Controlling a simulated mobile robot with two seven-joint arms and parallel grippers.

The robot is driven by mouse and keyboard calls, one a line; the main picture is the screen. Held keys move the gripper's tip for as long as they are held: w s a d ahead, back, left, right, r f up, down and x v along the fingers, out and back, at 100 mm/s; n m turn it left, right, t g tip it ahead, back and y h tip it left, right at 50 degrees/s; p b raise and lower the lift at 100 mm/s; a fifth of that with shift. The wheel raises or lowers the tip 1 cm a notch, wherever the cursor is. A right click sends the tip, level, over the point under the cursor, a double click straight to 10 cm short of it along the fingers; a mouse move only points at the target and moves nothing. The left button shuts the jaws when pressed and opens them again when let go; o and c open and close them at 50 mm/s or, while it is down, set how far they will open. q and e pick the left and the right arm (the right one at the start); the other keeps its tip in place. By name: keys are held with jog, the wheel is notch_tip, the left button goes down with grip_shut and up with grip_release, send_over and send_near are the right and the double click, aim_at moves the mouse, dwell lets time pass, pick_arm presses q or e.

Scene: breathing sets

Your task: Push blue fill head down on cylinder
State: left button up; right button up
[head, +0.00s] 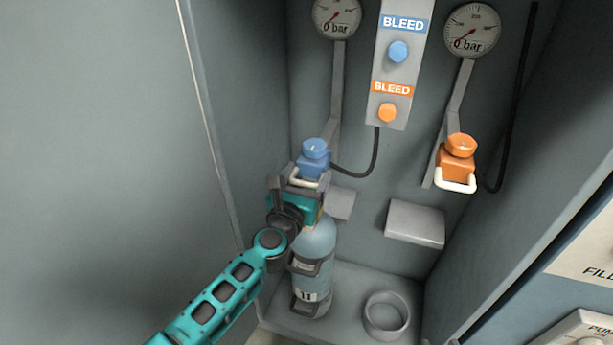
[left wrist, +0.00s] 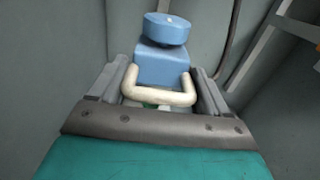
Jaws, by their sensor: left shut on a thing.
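The blue fill head (head: 314,157) has a round blue knob and a pale handle in front. It is at the top of the grey-blue cylinder (head: 318,248), which stands upright in the cabinet's left part. My left gripper (head: 303,181) is shut on the fill head's handle, just above the cylinder's shoulder. In the left wrist view the blue fill head (left wrist: 163,55) shows between the two fingers, with the pale handle (left wrist: 158,92) across the front. The gripper hides the joint between head and cylinder, so I cannot tell how they meet. My right gripper is not in view.
An orange fill head (head: 457,163) hangs at the right on the back wall, above an empty ring holder (head: 386,314). A panel with blue and orange BLEED buttons (head: 393,70) is between two gauges (head: 472,29). A grey block (head: 415,223) juts from the back wall.

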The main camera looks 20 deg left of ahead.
pick_arm(q)
notch_tip(320, 180, down, 5)
jog(key=b, duration=0.3)
jog(key=shift+f+b, duration=0.45)
jog(key=shift+b, duration=0.3)
jog(key=shift+s+f, duration=0.1)
jog(key=o, duration=1.2)
jog(key=shift+o, duration=1.3)
